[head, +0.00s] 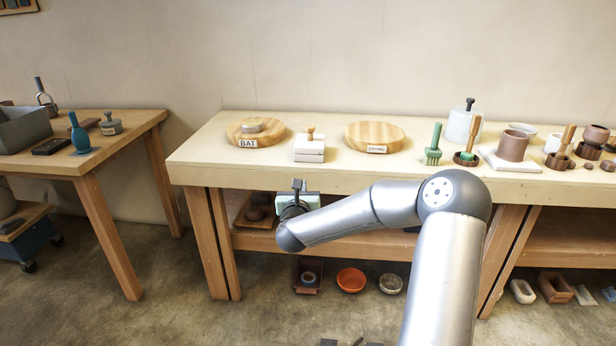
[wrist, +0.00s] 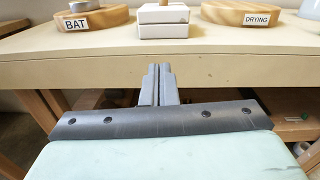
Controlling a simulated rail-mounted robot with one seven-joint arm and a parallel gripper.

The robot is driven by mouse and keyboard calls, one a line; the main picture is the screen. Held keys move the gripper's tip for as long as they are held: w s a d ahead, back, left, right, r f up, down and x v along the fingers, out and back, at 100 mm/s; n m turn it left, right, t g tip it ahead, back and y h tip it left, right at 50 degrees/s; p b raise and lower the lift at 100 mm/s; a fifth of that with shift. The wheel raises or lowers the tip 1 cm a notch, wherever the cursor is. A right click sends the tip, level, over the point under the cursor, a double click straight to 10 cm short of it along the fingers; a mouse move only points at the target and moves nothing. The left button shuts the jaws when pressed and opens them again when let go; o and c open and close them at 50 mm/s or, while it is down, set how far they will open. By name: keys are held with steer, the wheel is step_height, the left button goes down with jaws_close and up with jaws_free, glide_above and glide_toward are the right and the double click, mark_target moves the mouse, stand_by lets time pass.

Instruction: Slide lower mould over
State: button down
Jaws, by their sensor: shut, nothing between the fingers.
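The mould (head: 309,148) is a white block in two stacked layers with a wooden knob on top. It stands on the long table between two round wooden boards, and it also shows in the wrist view (wrist: 163,24). The lower layer (wrist: 163,32) is the lower mould. My gripper (wrist: 158,70) is shut and empty, in front of the table edge and apart from the mould.
The table's front edge (wrist: 230,67) lies between my gripper and the mould. A green fork-like tool (head: 433,150), a jar (head: 463,124) and a brown pot (head: 513,146) stand further right. Bare tabletop separates the mould from both boards.

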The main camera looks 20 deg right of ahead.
mark_target(311, 160)
steer(key=shift+m+h, duration=0.3)
steer(key=shift+m, duration=0.2)
steer(key=x, duration=1.4)
steer(key=shift+s+d+f, duration=0.1)
steer(key=shift+d, duration=0.4)
